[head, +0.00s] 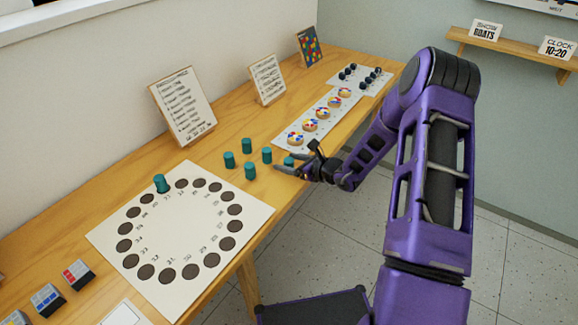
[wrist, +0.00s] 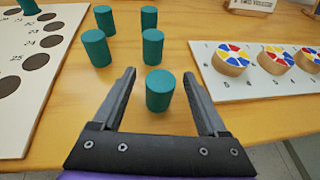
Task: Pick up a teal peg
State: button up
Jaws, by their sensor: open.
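Several teal pegs stand upright on the wooden table between the two white boards. The nearest teal peg (wrist: 160,91) is between the open fingers of my gripper (wrist: 158,85) in the wrist view, with a gap on both sides. In the head view that peg (head: 289,161) shows just beside my gripper (head: 295,160). Other teal pegs stand farther off in the wrist view, one at the centre (wrist: 153,46), one at the left (wrist: 96,47). Another teal peg (head: 160,183) stands on the numbered board (head: 187,232) at its far edge.
A board with colored discs (head: 310,126) lies right of the pegs, and one with dark pieces (head: 361,79) lies beyond it. Sign cards (head: 182,105) lean along the wall. Small colored blocks (head: 78,275) sit at front left. The table's front edge runs below my gripper.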

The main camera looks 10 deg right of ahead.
jog(key=shift+x, duration=1.45)
grip_shut()
